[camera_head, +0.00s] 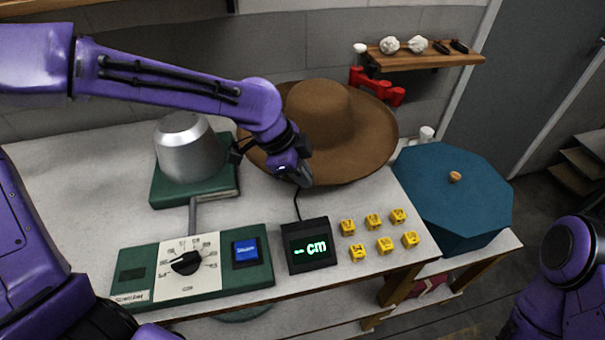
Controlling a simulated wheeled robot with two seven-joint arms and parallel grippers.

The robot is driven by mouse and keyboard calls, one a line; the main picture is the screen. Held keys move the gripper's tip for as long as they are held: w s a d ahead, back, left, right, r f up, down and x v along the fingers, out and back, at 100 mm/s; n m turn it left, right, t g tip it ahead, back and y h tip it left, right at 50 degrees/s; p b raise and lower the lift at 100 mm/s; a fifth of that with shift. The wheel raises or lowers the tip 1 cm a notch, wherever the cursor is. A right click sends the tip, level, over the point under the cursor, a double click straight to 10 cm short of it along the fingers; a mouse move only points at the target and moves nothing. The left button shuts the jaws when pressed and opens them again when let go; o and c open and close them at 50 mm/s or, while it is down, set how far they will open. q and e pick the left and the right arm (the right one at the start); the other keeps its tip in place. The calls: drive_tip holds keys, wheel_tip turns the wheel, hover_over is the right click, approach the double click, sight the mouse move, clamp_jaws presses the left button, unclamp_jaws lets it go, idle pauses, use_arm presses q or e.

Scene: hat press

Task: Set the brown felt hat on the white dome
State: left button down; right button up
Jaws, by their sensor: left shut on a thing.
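The brown felt hat (325,112) is at the back of the table, crown up, with its wide brim slightly tilted. My left gripper (298,178) is at the brim's near edge and shut on it; the wrist hides part of the brim, and the fingertips are hard to make out. The dome (182,150) looks silver-grey rather than white. It stands bare on a green base, to the left of the hat. My right arm shows at the lower right, but its gripper is out of view.
A green control panel (131,274) with a dial and blue button, a display reading "-- cm" (309,247) and several yellow cubes (385,245) line the table's front. A blue octagonal box (455,195) stands at right. A wooden shelf (425,61) is behind.

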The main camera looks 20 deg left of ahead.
use_arm(q)
drive_tip(key=shift+w+f, duration=0.1)
drive_tip(key=shift+f, duration=0.55)
wheel_tip(320, 180, down, 2)
drive_tip(key=shift+f+b, duration=0.1)
drive_tip(key=shift+b, duration=0.65)
wheel_tip(320, 180, down, 2)
drive_tip(key=shift+f+b, duration=0.1)
drive_tip(key=shift+b, duration=0.4)
drive_tip(key=shift+f, duration=0.1)
use_arm(e)
wheel_tip(320, 180, down, 3)
drive_tip(key=shift+f, duration=0.15)
use_arm(q)
drive_tip(key=shift+f+b, duration=0.3)
drive_tip(key=shift+f, duration=0.65)
use_arm(e)
drive_tip(key=shift+f, duration=0.25)
use_arm(q)
drive_tip(key=c, duration=1.2)
unclamp_jaws()
drive_tip(key=shift+o, duration=0.2)
